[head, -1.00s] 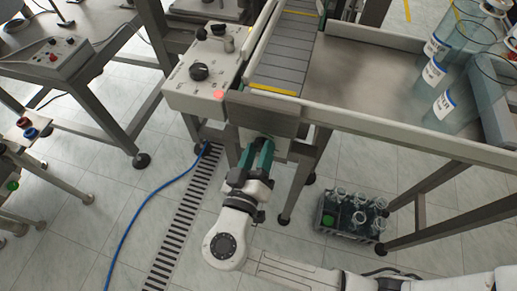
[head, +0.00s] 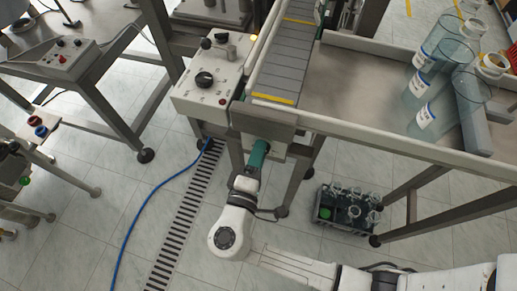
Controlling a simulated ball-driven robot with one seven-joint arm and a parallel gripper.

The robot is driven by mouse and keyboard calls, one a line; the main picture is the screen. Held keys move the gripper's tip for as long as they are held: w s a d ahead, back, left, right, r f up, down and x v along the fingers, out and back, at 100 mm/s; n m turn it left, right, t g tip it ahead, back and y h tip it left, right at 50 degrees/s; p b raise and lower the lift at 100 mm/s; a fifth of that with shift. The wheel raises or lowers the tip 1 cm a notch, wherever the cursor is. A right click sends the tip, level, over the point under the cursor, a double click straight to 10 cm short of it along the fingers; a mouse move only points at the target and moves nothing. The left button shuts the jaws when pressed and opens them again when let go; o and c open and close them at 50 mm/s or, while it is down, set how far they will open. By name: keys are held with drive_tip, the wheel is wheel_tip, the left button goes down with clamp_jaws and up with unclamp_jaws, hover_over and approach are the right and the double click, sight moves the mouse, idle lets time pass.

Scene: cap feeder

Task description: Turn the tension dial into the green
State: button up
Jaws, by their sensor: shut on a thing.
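My gripper (head: 258,153) reaches up to the pale housing (head: 274,150) under the near end of the conveyor. Its green fingers are turned so that one mostly covers the other. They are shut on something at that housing. I take it to be the tension dial, but the dial and its green zone are hidden by the fingers, so I cannot read where it points.
A white control box (head: 190,97) with a black knob (head: 204,80) and an unlit red lamp (head: 222,102) stands left of the conveyor belt (head: 283,55). Large bottles (head: 437,98) stand on the right table. A bottle crate (head: 327,222) and blue hose (head: 150,195) are on the floor.

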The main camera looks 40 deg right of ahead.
drive_tip(key=shift+a+n+p, duration=0.1)
drive_tip(key=shift+n+p, duration=1.95)
drive_tip(key=shift+n, duration=1.25)
drive_tip(key=shift+f, duration=0.1)
drive_tip(key=o, duration=1.1)
drive_tip(key=shift+c, duration=0.2)
drive_tip(key=b+v, duration=0.2)
drive_tip(key=v, duration=0.8)
drive_tip(key=shift+s+a, duration=0.25)
drive_tip(key=shift+a, duration=0.05)
